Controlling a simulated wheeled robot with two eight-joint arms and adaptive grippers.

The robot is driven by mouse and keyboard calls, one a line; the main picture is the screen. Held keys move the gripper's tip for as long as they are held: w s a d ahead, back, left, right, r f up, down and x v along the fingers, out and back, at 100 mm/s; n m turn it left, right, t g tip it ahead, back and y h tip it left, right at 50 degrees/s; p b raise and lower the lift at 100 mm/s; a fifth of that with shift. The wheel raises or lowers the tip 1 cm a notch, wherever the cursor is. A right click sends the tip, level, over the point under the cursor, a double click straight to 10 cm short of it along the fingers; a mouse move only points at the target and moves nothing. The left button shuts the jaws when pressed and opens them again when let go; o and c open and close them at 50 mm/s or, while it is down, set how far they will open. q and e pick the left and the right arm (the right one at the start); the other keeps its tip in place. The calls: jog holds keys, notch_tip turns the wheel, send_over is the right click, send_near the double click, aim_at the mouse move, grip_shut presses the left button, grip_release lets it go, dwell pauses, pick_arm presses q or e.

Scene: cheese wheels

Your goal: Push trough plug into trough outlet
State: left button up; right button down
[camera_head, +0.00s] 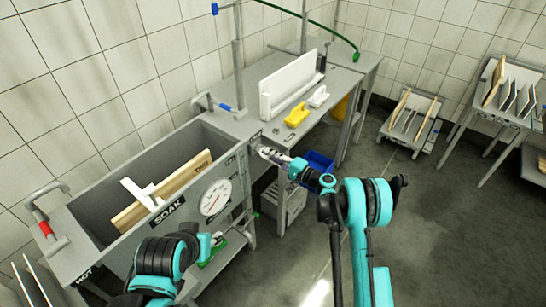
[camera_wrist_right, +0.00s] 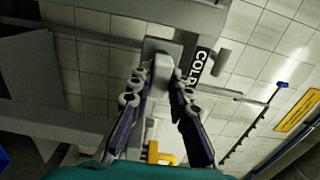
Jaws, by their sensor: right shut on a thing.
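The grey trough (camera_head: 102,226) with a SOAK label and a round dial stands at left. My right gripper (camera_head: 270,153) is at the trough's right end, near its outer corner. In the right wrist view, my right gripper (camera_wrist_right: 158,88) is shut on a pale grey piece, seemingly the trough plug (camera_wrist_right: 162,72). The plug lies in front of a grey square fitting (camera_wrist_right: 158,46), which may be the outlet. I cannot tell whether the plug touches it or is inside it.
A wooden board (camera_head: 180,187) and a white piece stand in the trough. The adjoining table (camera_head: 335,85) carries a yellow brush (camera_head: 296,115) and white boards (camera_head: 290,82). A blue crate (camera_head: 318,162) is below.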

jog(key=shift+w+a, duration=0.1)
jog(key=shift+a, duration=0.05)
jog(key=c, duration=1.3)
grip_release()
jog(key=shift+c, duration=0.2)
jog(key=v, duration=1.2)
